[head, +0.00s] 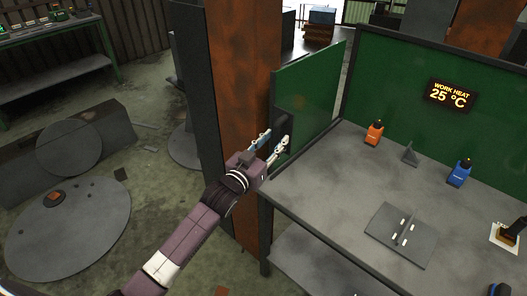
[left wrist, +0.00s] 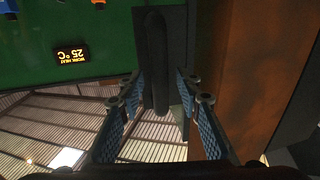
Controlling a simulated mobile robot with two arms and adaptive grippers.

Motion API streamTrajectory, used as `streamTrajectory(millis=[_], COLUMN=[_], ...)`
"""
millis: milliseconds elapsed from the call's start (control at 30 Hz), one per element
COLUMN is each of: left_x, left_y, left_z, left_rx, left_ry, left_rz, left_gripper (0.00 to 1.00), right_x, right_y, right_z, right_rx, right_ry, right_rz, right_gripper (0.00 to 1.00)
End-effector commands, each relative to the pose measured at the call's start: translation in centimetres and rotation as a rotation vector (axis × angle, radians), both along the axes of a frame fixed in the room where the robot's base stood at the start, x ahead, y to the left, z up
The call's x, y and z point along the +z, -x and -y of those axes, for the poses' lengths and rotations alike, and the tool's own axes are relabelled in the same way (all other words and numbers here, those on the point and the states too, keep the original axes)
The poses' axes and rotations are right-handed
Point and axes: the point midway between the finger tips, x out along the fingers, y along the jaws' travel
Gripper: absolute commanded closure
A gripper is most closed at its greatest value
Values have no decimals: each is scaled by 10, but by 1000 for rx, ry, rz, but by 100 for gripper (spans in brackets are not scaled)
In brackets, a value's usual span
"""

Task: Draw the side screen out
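The side screen (head: 310,95) is a green upright panel at the left end of the workbench, beside a rusty column. A dark handle (head: 284,122) sits on its near edge. My left gripper (head: 274,141) is at that handle, with its fingers apart. In the left wrist view the black handle (left wrist: 156,55) stands between the two open fingers (left wrist: 160,92), with a visible gap on either side. Whether either finger touches it is hard to tell. My right gripper is not in view.
A green back panel carries a "25 °C" display (head: 449,96). The rusty column (head: 240,70) stands close to my left arm.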

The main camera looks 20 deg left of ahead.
Motion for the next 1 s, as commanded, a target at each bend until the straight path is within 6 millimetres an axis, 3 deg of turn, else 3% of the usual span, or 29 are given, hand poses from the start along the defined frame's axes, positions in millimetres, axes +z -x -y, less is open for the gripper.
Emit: streamTrajectory(millis=[300, 500, 1000], left_x=[-2, -1, 0], left_y=[64, 91, 102], left_z=[-12, -18, -19], left_rx=[-1, 0, -1], left_ry=[-2, 0, -1], left_rz=[-3, -2, 0], left_gripper=[68, 68, 68], right_x=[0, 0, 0], right_y=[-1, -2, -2], right_z=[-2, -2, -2], right_rx=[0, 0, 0], right_ry=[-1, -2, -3], right_rz=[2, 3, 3], right_gripper=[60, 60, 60])
